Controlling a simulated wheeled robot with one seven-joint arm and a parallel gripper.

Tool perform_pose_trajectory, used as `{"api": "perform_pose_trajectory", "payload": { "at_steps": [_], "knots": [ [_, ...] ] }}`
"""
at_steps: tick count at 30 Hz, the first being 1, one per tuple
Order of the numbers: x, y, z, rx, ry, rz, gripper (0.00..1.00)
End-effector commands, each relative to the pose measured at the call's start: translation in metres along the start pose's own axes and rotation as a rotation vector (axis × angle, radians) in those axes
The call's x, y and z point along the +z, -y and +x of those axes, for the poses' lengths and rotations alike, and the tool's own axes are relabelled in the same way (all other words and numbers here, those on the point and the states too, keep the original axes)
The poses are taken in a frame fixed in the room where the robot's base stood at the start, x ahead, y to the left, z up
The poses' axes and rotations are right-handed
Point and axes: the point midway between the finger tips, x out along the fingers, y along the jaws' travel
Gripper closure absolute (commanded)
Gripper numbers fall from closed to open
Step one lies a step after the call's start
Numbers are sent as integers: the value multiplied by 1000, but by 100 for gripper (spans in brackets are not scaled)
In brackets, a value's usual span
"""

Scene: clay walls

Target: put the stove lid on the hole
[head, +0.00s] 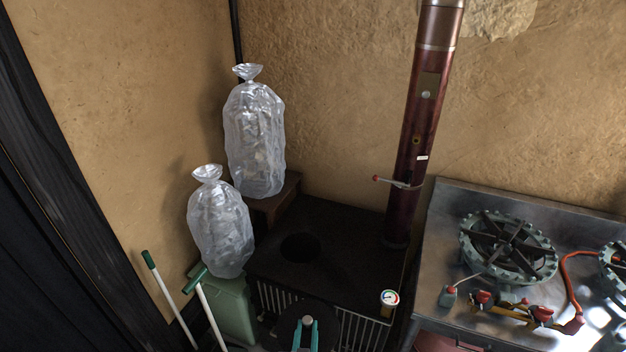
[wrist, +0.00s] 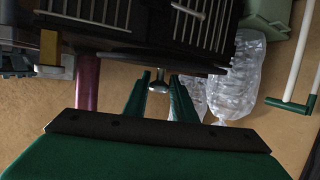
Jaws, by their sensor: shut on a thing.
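The black stove (head: 345,225) stands in the corner, with a round dark hole (head: 300,247) in the left part of its top. My gripper (head: 306,328) is at the bottom edge of the head view, its teal fingers shut on the small metal knob of the stove lid (head: 287,322). The lid is a dark round disc, held in front of the stove's front grille and apart from the hole. The wrist view is upside down: the lid (wrist: 120,55) shows nearly edge-on, with its knob between the fingertips of my gripper (wrist: 159,82).
A dark red flue pipe (head: 412,140) rises from the stove's back right. A steel gas cooker (head: 450,230) is at right. A gauge (head: 389,297) sits near the stove's front right corner.

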Motion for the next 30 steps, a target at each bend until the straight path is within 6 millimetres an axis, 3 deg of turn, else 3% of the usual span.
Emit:
{"api": "perform_pose_trajectory", "payload": {
  "at_steps": [6, 11, 24, 30],
  "knots": [
    [50, -9, 19, -49, -8, -3, 100],
    [68, -14, 24, -61, -14, 1, 100],
    [134, -18, 2, -62, -13, 0, 100],
    [146, -18, -4, -62, -17, 4, 100]
  ]
}}
